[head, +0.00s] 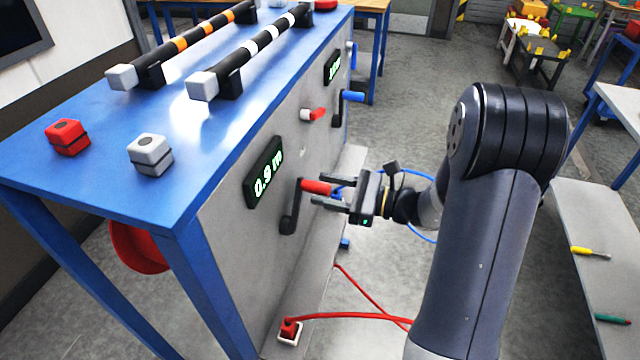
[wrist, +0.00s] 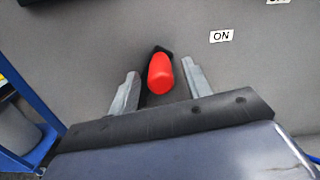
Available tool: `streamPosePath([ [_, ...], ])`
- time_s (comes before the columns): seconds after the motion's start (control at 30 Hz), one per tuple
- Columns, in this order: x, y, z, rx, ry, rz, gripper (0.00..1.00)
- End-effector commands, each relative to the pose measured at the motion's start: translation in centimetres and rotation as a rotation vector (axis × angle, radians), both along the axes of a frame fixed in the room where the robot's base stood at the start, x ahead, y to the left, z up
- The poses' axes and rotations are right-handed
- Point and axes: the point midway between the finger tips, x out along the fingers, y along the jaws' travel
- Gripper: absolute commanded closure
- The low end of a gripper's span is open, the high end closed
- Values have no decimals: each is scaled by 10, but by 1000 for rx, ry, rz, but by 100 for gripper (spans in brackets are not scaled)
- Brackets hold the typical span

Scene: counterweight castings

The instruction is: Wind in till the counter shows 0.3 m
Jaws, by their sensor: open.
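The counter (head: 264,172) on the bench's grey side panel reads 0.9 m in green digits. Below it is a black crank (head: 290,212) with a red handle (head: 317,187) sticking out from the panel. My gripper (head: 334,197) is at this handle, with its jaws open. In the wrist view the red handle (wrist: 161,74) stands between the two grey fingers, with a gap on each side. The crank arm is mostly hidden behind the handle there.
A second counter (head: 332,67), a small red handle (head: 313,114) and a blue handle (head: 351,96) are farther along the panel. A red cable (head: 350,317) runs from a socket (head: 290,331) low in front. An ON label (wrist: 221,36) is right of the handle.

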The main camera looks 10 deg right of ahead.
Motion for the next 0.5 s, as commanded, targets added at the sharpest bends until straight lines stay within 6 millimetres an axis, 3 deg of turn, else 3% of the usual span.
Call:
streamPosePath([
  [0.2,7,16,1,0,-1,0,53],
  [0.5,8,18,0,0,-1,-1,53],
])
